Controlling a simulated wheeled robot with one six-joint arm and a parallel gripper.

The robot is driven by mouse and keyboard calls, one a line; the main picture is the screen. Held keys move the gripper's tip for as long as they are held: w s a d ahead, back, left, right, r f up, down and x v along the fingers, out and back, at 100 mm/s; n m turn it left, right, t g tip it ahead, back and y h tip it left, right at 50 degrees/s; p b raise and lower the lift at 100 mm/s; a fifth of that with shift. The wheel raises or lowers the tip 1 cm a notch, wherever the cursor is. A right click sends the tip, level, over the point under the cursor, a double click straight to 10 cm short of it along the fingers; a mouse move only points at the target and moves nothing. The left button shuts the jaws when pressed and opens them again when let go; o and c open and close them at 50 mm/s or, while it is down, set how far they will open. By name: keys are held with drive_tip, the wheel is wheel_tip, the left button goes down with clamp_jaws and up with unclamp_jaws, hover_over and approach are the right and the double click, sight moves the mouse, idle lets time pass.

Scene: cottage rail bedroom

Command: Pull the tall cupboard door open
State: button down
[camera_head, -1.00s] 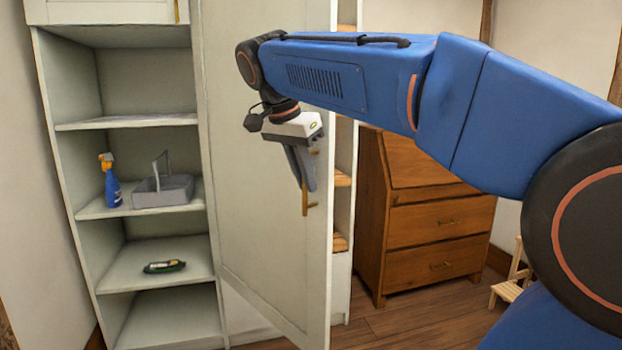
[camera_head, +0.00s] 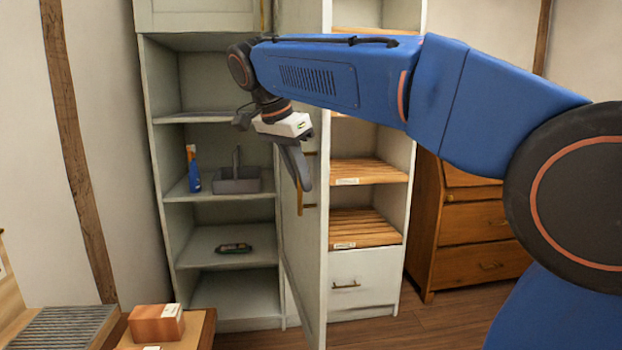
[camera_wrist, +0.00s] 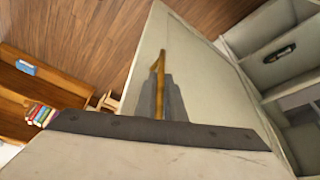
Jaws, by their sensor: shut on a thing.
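The tall cupboard door (camera_head: 312,245) is pale grey-green and stands swung well out from its cupboard, seen nearly edge-on in the head view. Its brass bar handle (camera_head: 299,196) is upright on the door face. My gripper (camera_head: 303,185) is shut on the handle, its fingers pointing down along it. In the wrist view the door (camera_wrist: 197,75) fills the middle and the brass handle (camera_wrist: 160,70) shows at the grey fingers. The fingers partly hide the handle.
Open shelves left of the door hold a blue spray bottle (camera_head: 193,170), a grey caddy (camera_head: 238,180) and a dark green item (camera_head: 234,248). A wooden chest of drawers (camera_head: 480,230) stands right. A box (camera_head: 156,323) sits on furniture at front left.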

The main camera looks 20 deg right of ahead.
drive_tip(key=shift+s+a, duration=0.1)
drive_tip(key=c, duration=1.8)
unclamp_jaws()
drive_tip(key=shift+c, duration=0.2)
drive_tip(key=shift+a+r, duration=0.2)
drive_tip(key=shift+r, duration=0.35)
drive_tip(key=v, duration=1.1)
drive_tip(key=shift+s+f, duration=0.1)
